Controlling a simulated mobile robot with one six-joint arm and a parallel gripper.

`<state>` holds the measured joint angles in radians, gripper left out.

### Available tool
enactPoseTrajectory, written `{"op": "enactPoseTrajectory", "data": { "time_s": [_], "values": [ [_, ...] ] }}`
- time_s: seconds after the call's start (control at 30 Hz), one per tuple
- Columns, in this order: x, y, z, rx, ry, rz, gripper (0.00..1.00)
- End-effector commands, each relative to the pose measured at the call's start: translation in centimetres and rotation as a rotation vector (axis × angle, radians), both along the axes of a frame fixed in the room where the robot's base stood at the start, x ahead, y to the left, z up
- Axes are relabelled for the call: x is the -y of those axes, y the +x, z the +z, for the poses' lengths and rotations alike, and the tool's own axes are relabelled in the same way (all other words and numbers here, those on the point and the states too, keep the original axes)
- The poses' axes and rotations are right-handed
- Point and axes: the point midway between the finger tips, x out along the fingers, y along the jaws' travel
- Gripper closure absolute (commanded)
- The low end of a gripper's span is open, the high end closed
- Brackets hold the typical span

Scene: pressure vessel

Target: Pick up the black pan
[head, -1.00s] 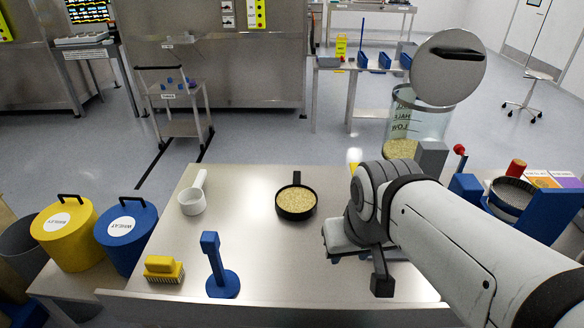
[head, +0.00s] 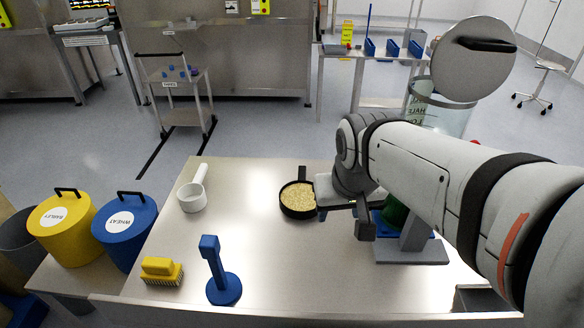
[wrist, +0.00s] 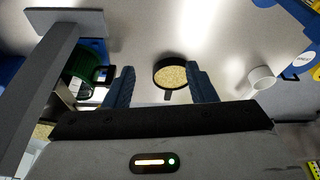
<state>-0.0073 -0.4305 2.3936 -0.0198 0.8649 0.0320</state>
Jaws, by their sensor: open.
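The black pan (head: 285,205) is round, with a short handle pointing to the back of the table, and is filled with pale grain. It lies flat on the metal table (head: 240,255). My gripper (head: 326,210) is just right of the pan in the head view, and my arm hides part of that area. In the wrist view my gripper (wrist: 160,72) is open and empty. There the pan (wrist: 157,82) shows in the gap between the blue fingers, nearer the right one, with its handle pointing toward my gripper. I cannot tell whether any finger touches it.
A white scoop (head: 192,198), a yellow brush (head: 160,270) and a blue stand (head: 223,288) are on the left of the table. A grey stand (head: 412,250) with a green container (head: 395,213) is at the right. The table's middle front is clear.

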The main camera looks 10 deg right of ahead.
Motion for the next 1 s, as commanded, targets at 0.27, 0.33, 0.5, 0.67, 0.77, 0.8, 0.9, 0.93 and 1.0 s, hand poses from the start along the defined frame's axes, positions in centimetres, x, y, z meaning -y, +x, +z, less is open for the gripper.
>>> {"op": "enactPoseTrajectory", "data": {
  "time_s": [0.27, 0.33, 0.5, 0.67, 0.77, 0.8, 0.9, 0.93, 1.0],
  "values": [
    [0.1, 13.3, -3.0, 0.020, -0.007, -0.072, 0.49],
    [0.0, 16.7, -4.4, 0.029, -0.007, -0.089, 0.49],
    [-0.3, 24.4, -8.6, 0.048, -0.006, -0.128, 0.49],
    [-0.6, 29.9, -12.8, 0.063, -0.004, -0.155, 0.49],
    [-0.7, 32.1, -14.6, 0.072, -0.001, -0.167, 0.49],
    [-0.8, 32.7, -15.2, 0.074, -0.001, -0.170, 0.49],
    [-0.8, 33.7, -16.1, 0.077, -0.001, -0.175, 0.49],
    [-0.8, 33.9, -16.3, 0.078, 0.000, -0.176, 0.49],
    [-0.8, 34.3, -17.0, 0.079, 0.000, -0.178, 0.49]
  ]
}}
